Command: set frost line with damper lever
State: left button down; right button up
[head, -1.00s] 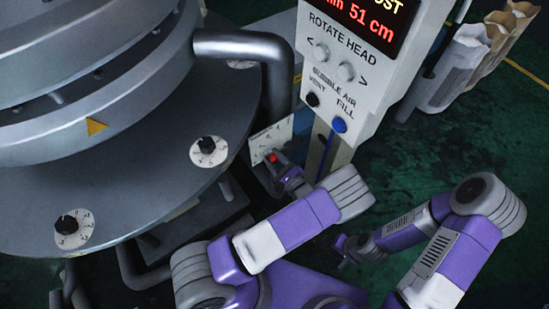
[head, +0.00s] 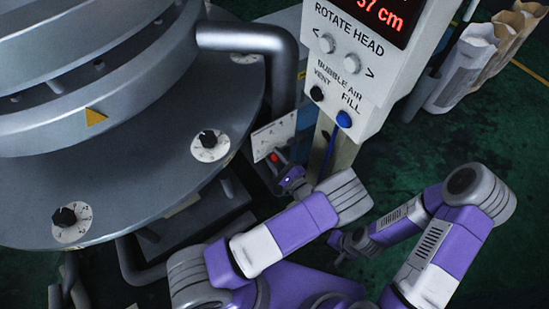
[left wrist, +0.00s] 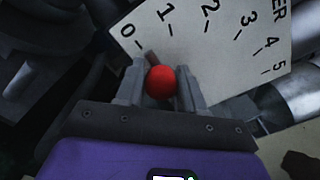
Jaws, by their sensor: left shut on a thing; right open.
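The damper lever's red knob (left wrist: 160,82) sits between the two fingers of my left gripper (left wrist: 161,90), which is shut on it. The lever's arm shows just beyond the knob, near the 0 mark of the white scale plate (left wrist: 215,45), numbered 0 to 5. In the head view the red knob (head: 275,157) is small, at the lower part of the scale plate (head: 274,136). The display (head: 385,14) on the control panel is partly cut off and reads about "37 cm", first digit unclear. My right gripper (head: 335,243) is open and away from the panel.
The grey control panel (head: 362,60) carries rotate head buttons, a black vent button (head: 317,93) and a blue fill button (head: 344,119). A round machine with dials (head: 210,146) stands left. Paper sacks (head: 462,70) stand at the back right. Green floor (head: 420,150) is clear at right.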

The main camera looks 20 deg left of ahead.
pick_arm(q)
jog(key=shift+s+a+f, duration=0.15)
jog(key=shift+s+f, duration=0.15)
jog(key=shift+f, duration=0.2)
jog(key=c, duration=1)
grip_release()
jog(key=shift+o, duration=0.9)
jog(key=shift+w+r, duration=0.15)
pick_arm(e)
jog(key=shift+f, duration=0.1)
